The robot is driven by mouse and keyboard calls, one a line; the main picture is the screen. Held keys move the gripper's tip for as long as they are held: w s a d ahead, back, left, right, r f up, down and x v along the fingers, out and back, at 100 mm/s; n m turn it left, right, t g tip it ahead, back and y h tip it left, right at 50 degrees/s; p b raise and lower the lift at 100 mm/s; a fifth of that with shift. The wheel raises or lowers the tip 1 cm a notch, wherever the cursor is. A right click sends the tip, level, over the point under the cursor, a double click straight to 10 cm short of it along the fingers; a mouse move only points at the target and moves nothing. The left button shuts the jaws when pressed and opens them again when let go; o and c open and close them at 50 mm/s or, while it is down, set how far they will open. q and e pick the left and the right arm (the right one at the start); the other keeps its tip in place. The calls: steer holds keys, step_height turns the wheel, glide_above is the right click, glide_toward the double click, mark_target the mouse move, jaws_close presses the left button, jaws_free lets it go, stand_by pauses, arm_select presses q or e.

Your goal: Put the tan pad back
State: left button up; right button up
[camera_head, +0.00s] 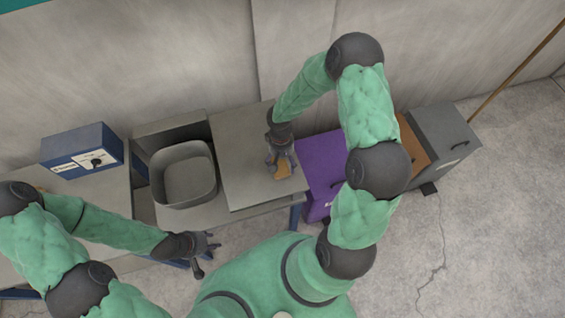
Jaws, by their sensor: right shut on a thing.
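The tan pad (283,171) is a small flat piece at the right part of the grey work table. My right gripper (281,165) reaches down from above and is shut on the tan pad, low over the grey table plate; I cannot tell whether the pad touches it. The fingers hide part of the pad. My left gripper (208,254) is empty near the front edge of the table, with its fingers spread apart, well away from the pad.
A grey open bin (184,177) stands left of the raised grey plate (240,145). A blue control box (82,150) is at the back left. Purple (318,165), orange (411,148) and grey (443,138) boxes stand right of the table. The plate's left part is clear.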

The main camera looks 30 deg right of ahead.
steer(key=shift+f, duration=0.4)
steer(key=shift+f, duration=0.1)
steer(key=o, duration=1)
steer(key=shift+c, duration=0.2)
steer(key=shift+r, duration=0.3)
step_height(320, 180, up, 12)
steer(key=w+p, duration=0.1)
steer(key=shift+w+d+f+p, duration=0.25)
steer(key=shift+w+p, duration=0.05)
steer(key=shift+w, duration=0.05)
